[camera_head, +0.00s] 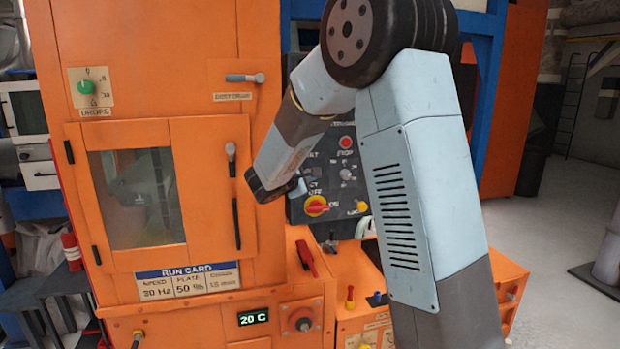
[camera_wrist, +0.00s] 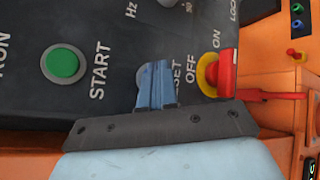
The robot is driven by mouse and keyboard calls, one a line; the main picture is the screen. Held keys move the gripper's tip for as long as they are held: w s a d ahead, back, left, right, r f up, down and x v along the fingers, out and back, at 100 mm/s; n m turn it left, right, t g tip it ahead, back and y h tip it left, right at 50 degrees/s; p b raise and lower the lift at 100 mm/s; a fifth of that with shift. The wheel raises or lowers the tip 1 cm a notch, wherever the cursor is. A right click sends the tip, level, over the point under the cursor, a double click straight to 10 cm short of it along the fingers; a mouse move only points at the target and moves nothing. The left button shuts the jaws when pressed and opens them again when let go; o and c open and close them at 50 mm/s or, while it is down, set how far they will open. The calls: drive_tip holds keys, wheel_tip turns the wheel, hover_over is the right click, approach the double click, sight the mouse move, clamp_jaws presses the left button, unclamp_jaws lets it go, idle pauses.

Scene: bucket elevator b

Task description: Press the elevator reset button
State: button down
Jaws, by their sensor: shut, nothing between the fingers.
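The dark control panel (camera_wrist: 110,30) fills the upper part of the wrist view, with its lettering turned sideways. My gripper (camera_wrist: 155,72) is shut and empty, its blue fingers pointing at the panel beside a label whose visible letters read "SET". A pale rounded edge shows just left of the fingertips; it may be the reset button, mostly hidden behind them. I cannot tell whether the fingertips touch it. In the head view, my forearm and wrist hang in front of the panel (camera_head: 295,209), and the label there is partly covered.
A green START button (camera_wrist: 62,64) is left of the fingers. A red and yellow OFF/ON switch (camera_wrist: 217,73) is close on the right; it also shows in the head view (camera_head: 317,206). A red STOP button (camera_head: 345,143) sits higher. An orange cabinet (camera_head: 150,30) stands left.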

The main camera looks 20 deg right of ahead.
drive_tip(key=shift+s, duration=0.8)
drive_tip(key=shift+s, duration=0.1)
drive_tip(key=s, duration=0.4)
drive_tip(key=shift+s, duration=0.4)
drive_tip(key=shift+d, duration=0.1)
idle(0.4)
